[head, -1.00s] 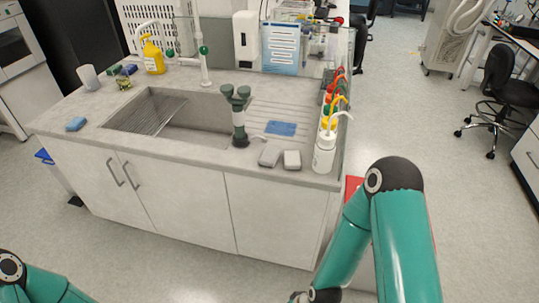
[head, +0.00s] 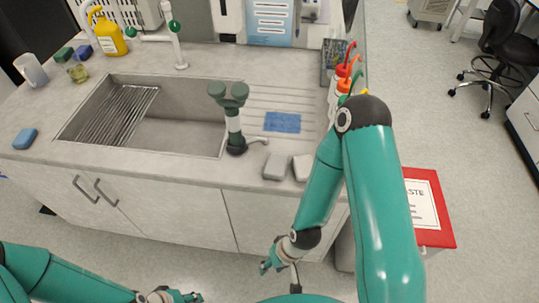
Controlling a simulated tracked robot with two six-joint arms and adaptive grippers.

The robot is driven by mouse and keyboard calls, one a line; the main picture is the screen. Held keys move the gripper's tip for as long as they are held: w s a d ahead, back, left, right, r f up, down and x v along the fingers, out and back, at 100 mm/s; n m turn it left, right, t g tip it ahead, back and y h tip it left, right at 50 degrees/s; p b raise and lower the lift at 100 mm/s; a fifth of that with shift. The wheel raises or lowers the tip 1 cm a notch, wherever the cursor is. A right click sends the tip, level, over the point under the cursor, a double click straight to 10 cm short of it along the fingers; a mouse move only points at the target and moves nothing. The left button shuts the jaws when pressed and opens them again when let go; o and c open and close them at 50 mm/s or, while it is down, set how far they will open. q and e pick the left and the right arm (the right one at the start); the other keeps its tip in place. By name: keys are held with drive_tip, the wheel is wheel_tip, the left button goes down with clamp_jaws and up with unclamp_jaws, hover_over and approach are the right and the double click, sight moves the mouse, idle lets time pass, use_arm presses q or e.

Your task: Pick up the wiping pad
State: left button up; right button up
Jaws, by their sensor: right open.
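A blue flat cloth-like pad (head: 282,122) lies on the ridged drainboard right of the sink. A grey block (head: 276,167) and a paler block (head: 302,167) lie near the counter's front edge, and a blue sponge-like block (head: 25,138) lies at its left end. I cannot tell for sure which is the wiping pad. My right gripper (head: 268,266) is open and empty, low in front of the cabinet and below the counter top. My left gripper (head: 192,297) is at the bottom edge, partly cut off, and its jaws are unclear.
The counter holds a sink (head: 160,115), a dark green eyewash fitting (head: 233,118), a faucet (head: 176,45) and a yellow bottle (head: 108,33). Bottles at the right end are partly behind my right arm. A red-lidded waste bin (head: 440,222) stands right of the counter.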

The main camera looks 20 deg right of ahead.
drive_tip(key=shift+w, duration=0.2)
